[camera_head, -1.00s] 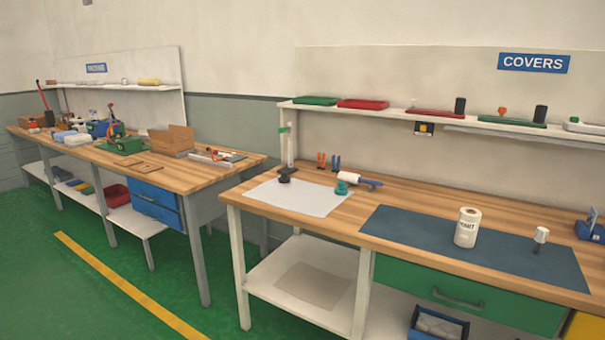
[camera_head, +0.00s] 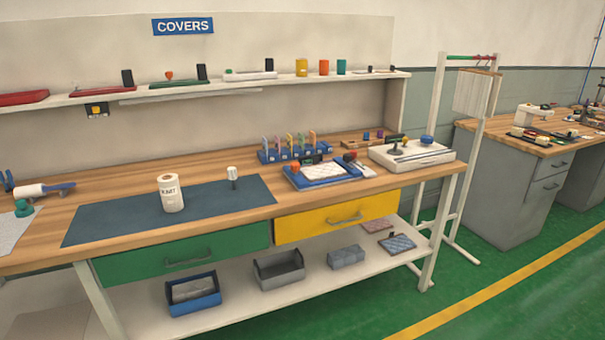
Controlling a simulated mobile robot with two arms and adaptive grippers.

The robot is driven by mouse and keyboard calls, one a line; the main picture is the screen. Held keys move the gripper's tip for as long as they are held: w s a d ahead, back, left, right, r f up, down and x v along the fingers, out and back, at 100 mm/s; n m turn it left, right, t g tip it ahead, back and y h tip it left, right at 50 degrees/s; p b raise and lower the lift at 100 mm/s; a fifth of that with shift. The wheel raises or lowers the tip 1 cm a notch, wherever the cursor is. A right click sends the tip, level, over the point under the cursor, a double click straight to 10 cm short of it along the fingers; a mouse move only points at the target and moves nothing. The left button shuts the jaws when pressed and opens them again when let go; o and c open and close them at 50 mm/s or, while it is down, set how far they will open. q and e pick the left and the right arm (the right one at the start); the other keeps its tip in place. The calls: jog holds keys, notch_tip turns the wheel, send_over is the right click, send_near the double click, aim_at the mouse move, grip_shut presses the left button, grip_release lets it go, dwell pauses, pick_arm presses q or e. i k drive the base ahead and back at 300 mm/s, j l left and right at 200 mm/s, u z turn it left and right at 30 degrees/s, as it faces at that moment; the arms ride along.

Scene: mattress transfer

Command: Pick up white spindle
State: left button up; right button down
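No thing in view is marked as a spindle. A white cylinder with dark lettering (camera_head: 172,194) stands upright on the dark blue mat (camera_head: 115,218) on the workbench. A small white-topped piece on a thin dark stem (camera_head: 233,174) stands to its right on the same mat. Which of these is the white spindle I cannot tell. A white roll on a blue holder (camera_head: 38,190) lies at the bench's left side. Neither of my grippers shows in the head view.
The workbench (camera_head: 400,190) has a green drawer (camera_head: 185,254) and a yellow drawer (camera_head: 337,217). A blue rack (camera_head: 290,153), a blue tray (camera_head: 318,172) and a white device (camera_head: 412,153) stand right of the mat. A white rack (camera_head: 440,150) stands beyond.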

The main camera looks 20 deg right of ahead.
aim_at(232, 171)
jog(key=z, duration=0.25)
jog(key=i+l+u, duration=0.2)
jog(key=l+u, duration=0.15)
jog(key=i+l+u, duration=0.15)
jog(key=l+u, duration=0.2)
jog(key=i+l+u, duration=0.1)
jog(key=l+u, duration=0.2)
jog(key=l, duration=0.05)
